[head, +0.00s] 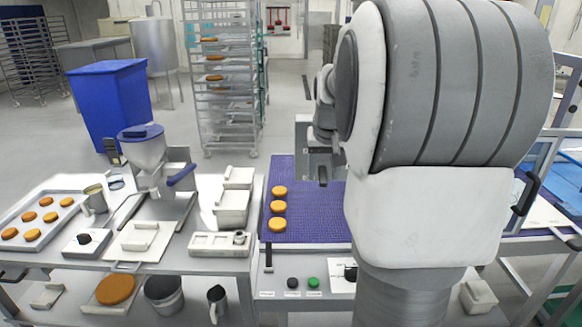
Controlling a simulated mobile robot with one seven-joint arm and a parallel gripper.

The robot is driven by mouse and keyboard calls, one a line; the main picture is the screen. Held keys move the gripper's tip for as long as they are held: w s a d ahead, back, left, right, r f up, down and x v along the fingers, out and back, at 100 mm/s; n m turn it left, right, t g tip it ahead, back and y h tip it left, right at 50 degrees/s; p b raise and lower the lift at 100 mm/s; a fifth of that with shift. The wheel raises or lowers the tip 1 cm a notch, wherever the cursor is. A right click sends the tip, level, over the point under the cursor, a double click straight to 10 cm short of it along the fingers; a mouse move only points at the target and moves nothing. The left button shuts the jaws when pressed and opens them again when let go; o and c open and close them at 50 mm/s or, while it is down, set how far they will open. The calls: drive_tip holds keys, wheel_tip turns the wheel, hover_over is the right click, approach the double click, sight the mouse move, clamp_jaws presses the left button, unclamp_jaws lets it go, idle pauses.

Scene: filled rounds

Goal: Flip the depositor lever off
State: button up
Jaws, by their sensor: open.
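The depositor (145,157) stands on the left table, a pale hopper with a blue lid. Its blue lever (182,175) sticks out on the right side of the hopper, tilted a little upward to the right. My gripper (323,172) is small and partly hidden behind my own large arm links. Its dark end shows over the purple belt, well to the right of the lever and apart from it. It is open, and I see nothing held in it.
A tray (8,246) with several round orange cakes lies left of the depositor. White containers (232,207) stand between the depositor and the purple conveyor belt (310,222), which carries three cakes. A blue bin (110,103) and a rack (224,125) stand behind. My arm hides the right middle.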

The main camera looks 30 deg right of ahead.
drive_tip(key=shift+w+f, duration=0.1)
drive_tip(key=shift+f, duration=0.2)
clamp_jaws()
drive_tip(key=shift+f+b, duration=0.15)
drive_tip(key=shift+b, duration=0.35)
drive_tip(key=shift+f+b, duration=0.15)
drive_tip(key=shift+b, duration=0.3)
drive_tip(key=shift+f+t+h+b, duration=0.1)
drive_tip(key=shift+t+h+b, duration=0.35)
drive_tip(key=shift+b, duration=0.75)
drive_tip(key=shift+r+t, duration=0.2)
drive_tip(key=shift+t, duration=0.05)
